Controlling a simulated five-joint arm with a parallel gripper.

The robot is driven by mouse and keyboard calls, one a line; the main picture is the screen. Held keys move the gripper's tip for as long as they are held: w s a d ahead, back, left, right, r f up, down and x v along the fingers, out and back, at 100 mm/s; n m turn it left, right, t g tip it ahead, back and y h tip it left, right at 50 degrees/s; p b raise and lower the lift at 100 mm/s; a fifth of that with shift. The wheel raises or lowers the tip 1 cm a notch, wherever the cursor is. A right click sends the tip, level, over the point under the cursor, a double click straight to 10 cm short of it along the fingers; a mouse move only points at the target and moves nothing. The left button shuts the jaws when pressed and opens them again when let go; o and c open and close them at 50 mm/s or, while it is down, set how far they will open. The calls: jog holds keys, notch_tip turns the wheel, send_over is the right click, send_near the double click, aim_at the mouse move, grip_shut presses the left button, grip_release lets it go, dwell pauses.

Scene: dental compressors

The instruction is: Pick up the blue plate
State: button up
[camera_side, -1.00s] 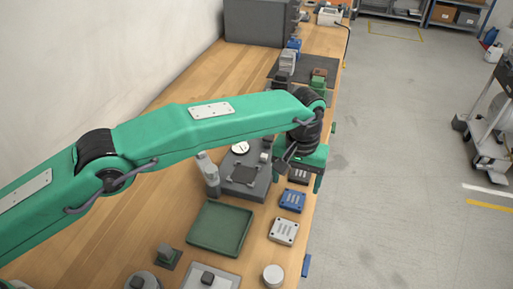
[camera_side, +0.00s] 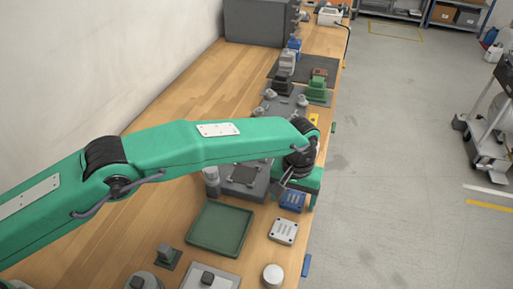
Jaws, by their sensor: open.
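The blue plate (camera_side: 291,202) is a small, flat square block with slots on top. It lies on the wooden bench near its right edge, between the grey fixture and a light grey plate. My green gripper (camera_side: 297,196) is open and empty at the blue plate. One finger shows to the plate's left and the other to its right. The gripper body hides the plate's far part. I cannot tell how high the fingertips are above the bench.
A light grey plate (camera_side: 283,231) lies just in front of the blue plate. A green tray (camera_side: 218,229) is to the left, and a dark grey fixture (camera_side: 241,188) stands behind it. A white round part (camera_side: 273,275) stands at the front. The bench's right edge is close.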

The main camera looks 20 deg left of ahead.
aim_at(293, 201)
dwell(0.4)
jog(key=c, duration=1.1)
jog(key=shift+r, duration=0.15)
jog(key=shift+r, duration=1.75)
jog(key=shift+s+d+r, duration=0.1)
jog(key=shift+r, duration=0.2)
jog(key=s+d+r, duration=0.1)
jog(key=s+r, duration=0.1)
jog(key=s, duration=0.1)
jog(key=s+d+r, duration=0.1)
jog(key=s+r, duration=0.1)
jog(key=s, duration=0.2)
jog(key=s+d+r, duration=0.1)
jog(key=s+r, duration=0.1)
jog(key=s, duration=0.2)
jog(key=shift+r, duration=0.35)
jog(key=shift+w, duration=0.1)
jog(key=shift+n, duration=0.3)
jog(key=w+a, duration=0.4)
jog(key=a, duration=0.1)
jog(key=w+a, duration=0.5)
jog(key=a, duration=0.1)
jog(key=w+a, duration=0.4)
jog(key=a, duration=0.2)
jog(key=shift+w+f, duration=0.3)
jog(key=shift+f, duration=0.05)
